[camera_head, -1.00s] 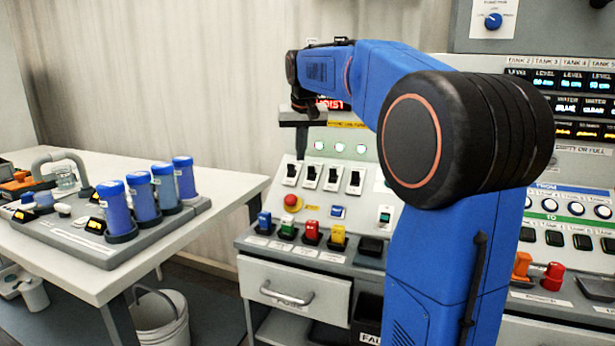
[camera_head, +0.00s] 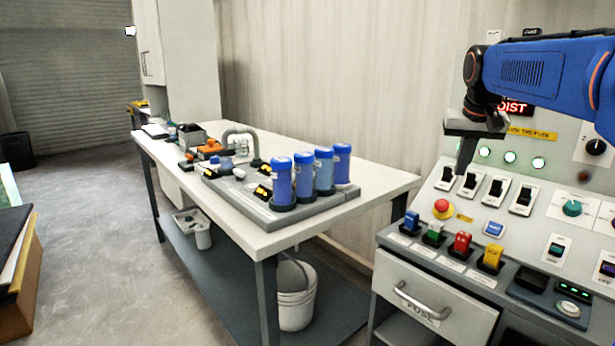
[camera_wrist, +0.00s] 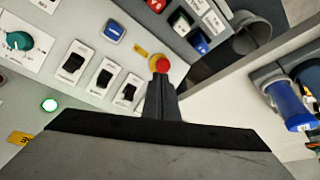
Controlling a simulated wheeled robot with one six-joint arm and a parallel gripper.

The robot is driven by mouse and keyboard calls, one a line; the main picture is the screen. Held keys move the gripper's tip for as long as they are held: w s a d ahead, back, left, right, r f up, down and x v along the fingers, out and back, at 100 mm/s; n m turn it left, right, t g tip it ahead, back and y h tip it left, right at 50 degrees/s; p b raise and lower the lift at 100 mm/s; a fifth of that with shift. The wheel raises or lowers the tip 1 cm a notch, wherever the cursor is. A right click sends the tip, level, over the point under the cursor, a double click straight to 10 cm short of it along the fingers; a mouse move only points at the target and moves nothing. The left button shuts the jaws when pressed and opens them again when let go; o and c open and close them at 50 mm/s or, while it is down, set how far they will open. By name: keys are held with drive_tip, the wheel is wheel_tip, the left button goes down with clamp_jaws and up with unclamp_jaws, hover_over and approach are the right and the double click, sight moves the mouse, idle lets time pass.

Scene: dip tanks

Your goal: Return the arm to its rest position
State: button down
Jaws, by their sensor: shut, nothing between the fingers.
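My blue arm (camera_head: 530,75) reaches in from the right edge in the head view. My gripper (camera_head: 465,168) points downward in front of the control panel (camera_head: 545,225), beside the row of black switches. Its fingers are together with nothing between them. In the wrist view my gripper (camera_wrist: 161,80) also shows shut and empty, its tips just below the red stop button (camera_wrist: 159,63) in the picture. Whether it touches the panel I cannot tell.
A white table (camera_head: 225,215) to the left carries several blue canisters (camera_head: 281,180) on a grey tray. A drawer (camera_head: 430,300) and coloured plugs (camera_head: 462,243) lie below the gripper. A white bucket (camera_head: 294,305) stands under the table. Open floor (camera_head: 95,230) lies at far left.

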drive_tip(key=s+a+f+n, duration=0.1)
drive_tip(key=s+a+f, duration=0.3)
drive_tip(key=s+f, duration=0.4)
drive_tip(key=s+a+f+n+y, duration=0.1)
drive_tip(key=s+a+f, duration=0.3)
drive_tip(key=s+f, duration=0.4)
drive_tip(key=s+a+f+n, duration=0.1)
drive_tip(key=s+a+f, duration=0.3)
drive_tip(key=s, duration=1.2)
wheel_tip(320, 180, down, 5)
drive_tip(key=shift+a+r+n, duration=0.15)
drive_tip(key=shift+n, duration=0.25)
